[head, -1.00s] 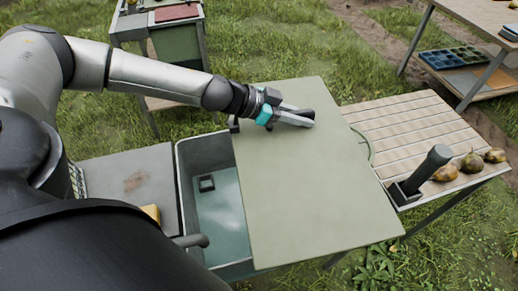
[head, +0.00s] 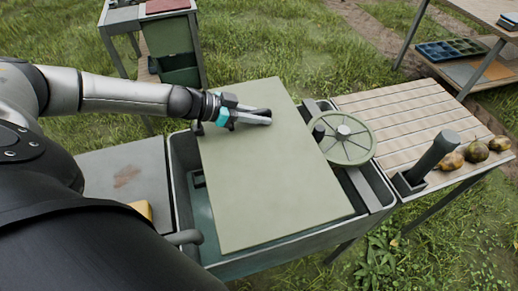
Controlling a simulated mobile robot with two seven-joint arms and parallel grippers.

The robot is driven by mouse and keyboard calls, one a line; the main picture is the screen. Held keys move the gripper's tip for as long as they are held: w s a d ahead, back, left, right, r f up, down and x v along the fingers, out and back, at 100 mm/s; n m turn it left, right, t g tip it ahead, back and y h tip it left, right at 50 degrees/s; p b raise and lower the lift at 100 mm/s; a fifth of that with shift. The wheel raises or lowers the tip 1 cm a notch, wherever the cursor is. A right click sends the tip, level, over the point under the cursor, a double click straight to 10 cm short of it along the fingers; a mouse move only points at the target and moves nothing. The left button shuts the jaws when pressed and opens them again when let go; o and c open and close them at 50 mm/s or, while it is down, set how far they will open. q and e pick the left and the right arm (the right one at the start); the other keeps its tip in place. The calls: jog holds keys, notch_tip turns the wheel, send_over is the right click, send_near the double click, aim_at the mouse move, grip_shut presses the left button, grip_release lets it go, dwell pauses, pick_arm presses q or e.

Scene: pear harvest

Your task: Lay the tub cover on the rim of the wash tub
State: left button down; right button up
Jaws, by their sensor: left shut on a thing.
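The tub cover (head: 270,180) is a flat, pale green rectangular panel. It is over the wash tub (head: 183,160), a grey-green basin whose left wall and a strip of its inside show beside the cover's left edge. I cannot tell whether the cover touches the rim or is held just above it. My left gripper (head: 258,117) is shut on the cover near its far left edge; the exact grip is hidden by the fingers. My right gripper is not in view.
A green round wheel (head: 346,139) with a grey hub is at the tub's right side, close to the cover. A slatted bench (head: 400,110) stands to the right, with a dark upright post (head: 434,157) and several pears (head: 475,151). A grey side table (head: 125,180) adjoins the tub's left.

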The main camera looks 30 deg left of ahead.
aim_at(221, 139)
pick_arm(q)
notch_tip(221, 139, down, 11)
jog(key=b, duration=0.4)
jog(key=shift+w, duration=0.1)
jog(key=c, duration=0.8)
grip_release()
jog(key=shift+f, duration=0.1)
jog(key=p+v, duration=0.2)
jog(key=v, duration=1)
